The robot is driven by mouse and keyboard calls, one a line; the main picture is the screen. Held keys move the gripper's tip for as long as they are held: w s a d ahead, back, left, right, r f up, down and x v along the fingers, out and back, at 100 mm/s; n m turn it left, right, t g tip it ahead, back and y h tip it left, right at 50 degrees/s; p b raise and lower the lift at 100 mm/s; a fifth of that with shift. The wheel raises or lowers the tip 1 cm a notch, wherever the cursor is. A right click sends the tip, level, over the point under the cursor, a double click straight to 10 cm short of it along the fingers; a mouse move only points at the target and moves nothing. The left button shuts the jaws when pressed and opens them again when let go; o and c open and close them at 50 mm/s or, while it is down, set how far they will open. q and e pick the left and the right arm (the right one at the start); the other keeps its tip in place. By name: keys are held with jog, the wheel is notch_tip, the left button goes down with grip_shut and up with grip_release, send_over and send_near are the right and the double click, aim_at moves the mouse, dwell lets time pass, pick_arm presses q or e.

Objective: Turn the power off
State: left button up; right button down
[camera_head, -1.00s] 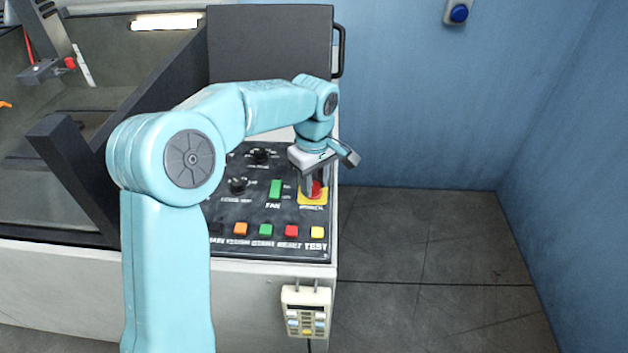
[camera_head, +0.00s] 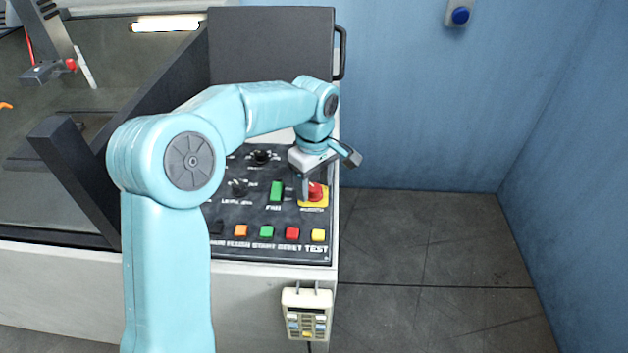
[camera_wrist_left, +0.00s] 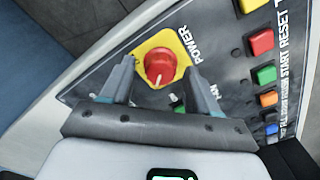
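The red power knob (camera_head: 315,191) sits on a yellow square plate at the right edge of the black control panel (camera_head: 262,213). In the left wrist view the knob (camera_wrist_left: 160,66) is marked POWER beside it, and a pale line on it points down toward my gripper. My left gripper (camera_head: 311,188) points down at the knob. In the left wrist view its two fingers (camera_wrist_left: 157,75) are apart, one on each side of the knob, with visible gaps. My right gripper is in neither view.
A green FAN switch (camera_head: 277,190) is just left of the knob. A row of coloured buttons (camera_head: 265,232) lies along the panel's near edge. A keypad (camera_head: 306,312) hangs on the bench front. The floor right of the bench is clear.

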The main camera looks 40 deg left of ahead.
aim_at(313, 188)
pick_arm(q)
notch_tip(313, 188, up, 16)
jog(key=p, duration=0.2)
jog(key=shift+r, duration=0.2)
jog(key=shift+s, duration=0.1)
dwell(0.5)
